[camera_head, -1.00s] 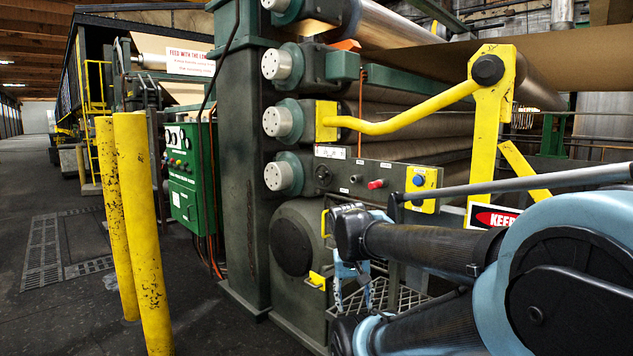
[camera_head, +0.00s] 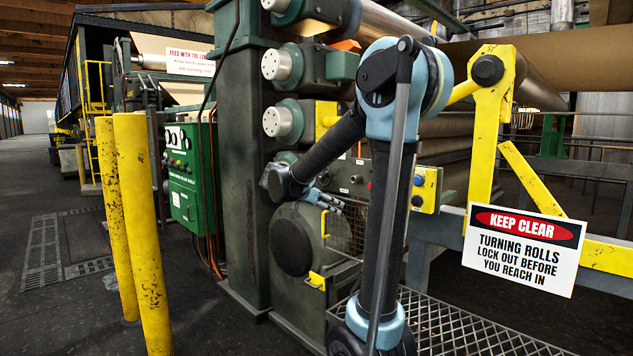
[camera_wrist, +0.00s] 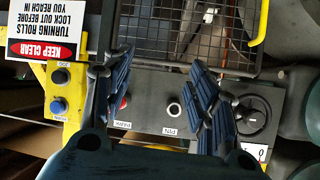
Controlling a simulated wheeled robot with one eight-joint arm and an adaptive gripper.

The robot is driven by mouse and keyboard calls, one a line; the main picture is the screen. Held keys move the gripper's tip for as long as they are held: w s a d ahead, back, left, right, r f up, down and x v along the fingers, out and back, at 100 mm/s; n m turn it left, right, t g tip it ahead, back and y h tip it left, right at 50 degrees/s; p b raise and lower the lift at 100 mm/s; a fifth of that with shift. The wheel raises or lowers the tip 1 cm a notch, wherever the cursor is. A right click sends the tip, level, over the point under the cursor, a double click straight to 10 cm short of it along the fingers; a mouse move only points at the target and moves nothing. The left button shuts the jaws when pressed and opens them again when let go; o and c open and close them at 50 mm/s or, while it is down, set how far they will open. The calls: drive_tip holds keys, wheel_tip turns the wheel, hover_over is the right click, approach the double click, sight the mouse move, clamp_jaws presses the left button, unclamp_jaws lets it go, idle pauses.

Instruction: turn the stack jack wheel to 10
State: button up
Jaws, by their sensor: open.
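A small dark handwheel (camera_wrist: 252,115) sits on the grey control panel, at the right of the wrist view, which shows the panel upside down. It is just outside my right finger, which overlaps its near side. A white label (camera_wrist: 255,152) lies next to the wheel, partly covered; I cannot read its full marking. My gripper (camera_wrist: 162,65) is open and empty, its blue ribbed fingers spread in front of the panel. In the head view my gripper (camera_head: 340,204) is at the panel's lower edge, and the arm covers much of the panel.
A red button (camera_wrist: 122,102) and a round PIN control (camera_wrist: 174,109) lie between the fingers. A wire mesh guard (camera_wrist: 190,28) adjoins the panel. Yellow posts (camera_head: 142,230) stand at left.

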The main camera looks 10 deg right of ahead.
drive_tip(key=w+a+r+m+t+h, duration=0.2)
drive_tip(key=w+a+r+m, duration=0.1)
drive_tip(key=w+a, duration=0.4)
drive_tip(key=w+a+r+m+t+h, duration=0.2)
drive_tip(key=w+a+m+t, duration=0.15)
drive_tip(key=w+a, duration=0.4)
drive_tip(key=s+f+x, duration=0.1)
drive_tip(key=x, duration=1.5)
drive_tip(key=shift+w+d+g, duration=0.15)
drive_tip(key=shift+d+g, duration=0.3)
drive_tip(key=shift+d, duration=0.1)
drive_tip(key=c, duration=1.1)
